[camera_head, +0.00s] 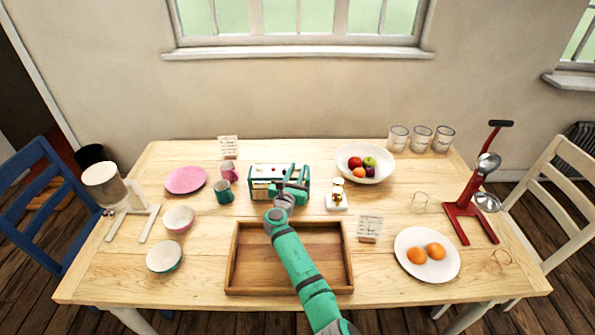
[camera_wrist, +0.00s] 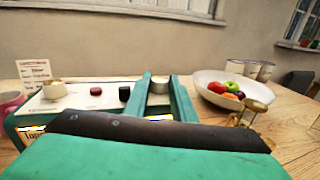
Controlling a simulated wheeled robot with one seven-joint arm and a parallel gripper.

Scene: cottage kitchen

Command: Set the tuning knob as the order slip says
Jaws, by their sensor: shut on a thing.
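A teal radio-like box (camera_head: 262,183) with a pale top panel (camera_wrist: 75,103) stands at the middle of the table. In the wrist view its panel carries a cream knob (camera_wrist: 54,88) at left, a dark red button (camera_wrist: 96,91), a black button (camera_wrist: 125,93) and a grey-beige knob (camera_wrist: 159,86) at right. My gripper (camera_wrist: 160,80) has its two teal fingers on either side of the right knob, shut on it. The knob's pointer and scale are hidden. Paper slips stand behind the box (camera_head: 228,146) and at front right (camera_head: 369,227); their writing is too small to read surely.
A wooden tray (camera_head: 237,289) lies in front, under my arm. A pink mug (camera_head: 229,172) and a teal mug (camera_head: 223,192) stand left of the box. A small brass-topped item (camera_head: 337,200) and a fruit bowl (camera_head: 384,176) stand to the right.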

